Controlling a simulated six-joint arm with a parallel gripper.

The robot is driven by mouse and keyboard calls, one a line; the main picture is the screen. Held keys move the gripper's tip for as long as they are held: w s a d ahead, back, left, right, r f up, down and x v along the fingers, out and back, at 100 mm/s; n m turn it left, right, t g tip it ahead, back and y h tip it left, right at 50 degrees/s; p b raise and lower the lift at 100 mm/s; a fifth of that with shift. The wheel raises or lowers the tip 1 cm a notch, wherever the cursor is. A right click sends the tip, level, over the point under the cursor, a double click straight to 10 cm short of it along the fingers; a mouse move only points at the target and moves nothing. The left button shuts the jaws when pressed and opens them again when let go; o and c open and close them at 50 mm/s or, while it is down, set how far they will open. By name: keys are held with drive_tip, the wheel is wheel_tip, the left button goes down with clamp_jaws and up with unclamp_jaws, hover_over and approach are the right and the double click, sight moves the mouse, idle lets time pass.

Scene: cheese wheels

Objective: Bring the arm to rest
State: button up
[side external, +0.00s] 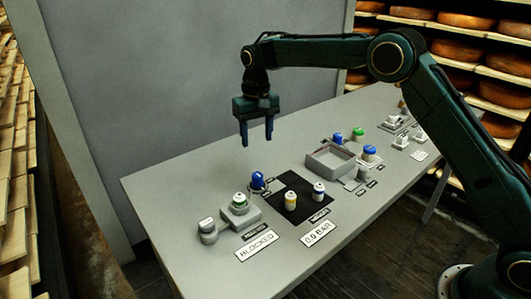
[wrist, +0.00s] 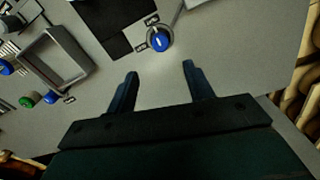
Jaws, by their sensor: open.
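My gripper (side external: 257,134) hangs pointing down above the far left part of the grey table (side external: 165,190). Its blue fingers are apart with nothing between them. Clear air shows between the fingertips and the table. In the wrist view the two fingers of my gripper (wrist: 160,75) are spread, with bare table between them. My arm reaches in from the right, raised over the table.
A blue-capped piece (side external: 258,180) stands near below my gripper; its blue top (wrist: 158,40) shows beyond the fingers. A black mat (side external: 272,205) carries small canisters. A grey open tray (side external: 318,168), signs reading "BLOCKED" (side external: 257,246) and "0.0 BAR" (side external: 318,233), and cheese shelves (side external: 480,60) also show.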

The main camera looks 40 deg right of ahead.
drive_tip(key=s+d+r+n+t, duration=0.1)
drive_tip(key=s+d+r, duration=0.1)
drive_tip(key=s+r, duration=0.65)
drive_tip(key=s+d+r+t, duration=0.2)
drive_tip(key=s+d+r, duration=0.1)
drive_tip(key=s+r, duration=0.55)
drive_tip(key=s+d+f+t, duration=0.1)
drive_tip(key=s+f, duration=0.2)
drive_tip(key=s, duration=0.9)
drive_tip(key=s+d+f+n+t, duration=0.1)
drive_tip(key=s+f, duration=0.2)
drive_tip(key=s, duration=0.9)
drive_tip(key=shift+t, duration=0.3)
